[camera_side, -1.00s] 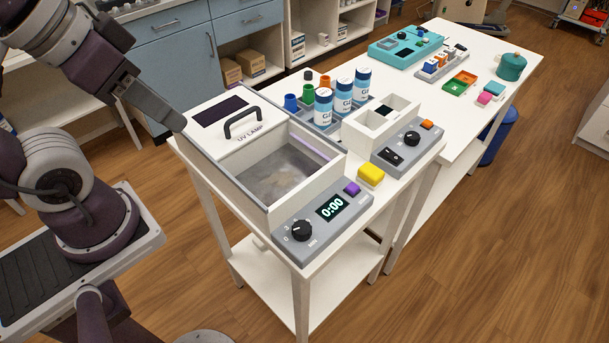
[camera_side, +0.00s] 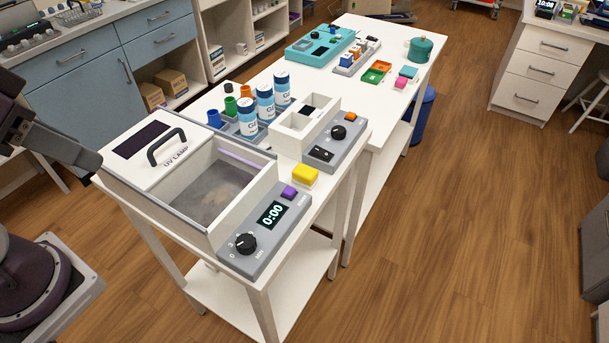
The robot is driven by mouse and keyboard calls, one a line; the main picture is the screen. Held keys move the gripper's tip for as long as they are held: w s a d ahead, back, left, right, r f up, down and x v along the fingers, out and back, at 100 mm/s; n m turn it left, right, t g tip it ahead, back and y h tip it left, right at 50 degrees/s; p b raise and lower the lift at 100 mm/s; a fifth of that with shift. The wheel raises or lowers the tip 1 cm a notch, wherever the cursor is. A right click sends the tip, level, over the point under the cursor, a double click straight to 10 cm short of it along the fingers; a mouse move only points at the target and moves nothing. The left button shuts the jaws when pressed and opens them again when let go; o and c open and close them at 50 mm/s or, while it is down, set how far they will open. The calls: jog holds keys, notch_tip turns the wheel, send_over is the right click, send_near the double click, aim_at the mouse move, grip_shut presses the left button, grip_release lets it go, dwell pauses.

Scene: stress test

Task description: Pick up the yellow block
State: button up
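The yellow block (camera_side: 305,174) rests on the near table, toward its front right edge. It stands between the purple-buttoned timer panel (camera_side: 272,218) and the grey control panel (camera_side: 335,144), apart from my gripper. My gripper (camera_side: 88,156) is at the left of the picture, by the far left corner of the UV lamp box. Its fingers are seen edge-on, so their opening does not show. No held object is visible.
The open-topped UV lamp box (camera_side: 152,207) with a handled lid (camera_side: 140,140) lies between my gripper and the block. Blue-and-white bottles (camera_side: 265,101) and a white open box (camera_side: 291,124) stand behind. Small coloured items sit on the far table (camera_side: 425,67).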

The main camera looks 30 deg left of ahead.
jog(key=o, duration=0.3)
jog(key=n+g, duration=0.6)
jog(key=n, duration=1.2)
send_over(305, 170)
jog(key=f, duration=1.6)
jog(key=shift+d+f, duration=0.2)
jog(key=shift+f, duration=0.2)
jog(key=f, duration=0.7)
jog(key=shift+a+f, duration=0.2)
jog(key=shift+f, duration=0.2)
